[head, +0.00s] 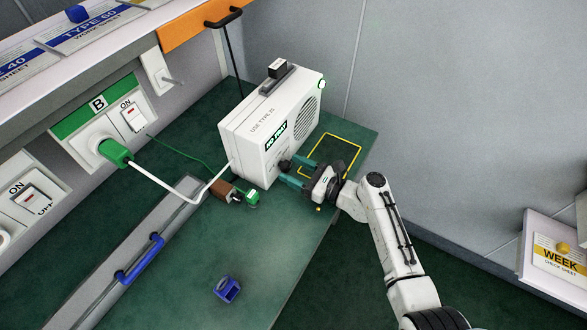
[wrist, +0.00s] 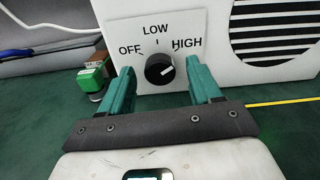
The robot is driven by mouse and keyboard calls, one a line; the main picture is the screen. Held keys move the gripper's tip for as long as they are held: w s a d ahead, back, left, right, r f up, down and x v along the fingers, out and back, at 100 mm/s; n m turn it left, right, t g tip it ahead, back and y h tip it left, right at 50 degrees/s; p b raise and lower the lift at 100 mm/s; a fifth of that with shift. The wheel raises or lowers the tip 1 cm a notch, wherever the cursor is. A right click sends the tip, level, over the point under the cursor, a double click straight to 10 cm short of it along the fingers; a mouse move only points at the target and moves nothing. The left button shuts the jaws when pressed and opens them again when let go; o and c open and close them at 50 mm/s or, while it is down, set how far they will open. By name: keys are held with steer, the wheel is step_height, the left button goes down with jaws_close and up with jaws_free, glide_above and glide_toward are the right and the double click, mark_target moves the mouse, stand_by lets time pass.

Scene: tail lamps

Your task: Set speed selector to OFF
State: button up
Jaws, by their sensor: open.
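The speed selector is a round black knob (wrist: 160,70) on the white front panel of a box-shaped unit (head: 262,140), under the printed words OFF, LOW and HIGH. Its white pointer line slants up to the right, toward HIGH. In the head view the knob (head: 284,165) is a small dark shape at the unit's lower front. My gripper (wrist: 160,67) is open, with one teal finger on each side of the knob and a visible gap on both sides. In the head view my gripper (head: 292,172) reaches the panel from the right. Whether the fingertips touch the panel is unclear.
A green-and-brown block (head: 246,197) stands left of my gripper; it also shows in the wrist view (wrist: 93,78). A blue object (head: 227,289) lies on the green bench (head: 185,270). A white cable (head: 165,187) runs from a green plug. A yellow outline (head: 345,142) lies to the right.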

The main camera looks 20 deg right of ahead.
steer(key=shift+w+a, duration=0.2)
steer(key=shift+c, duration=0.4)
steer(key=c, duration=1)
steer(key=shift+o, duration=0.2)
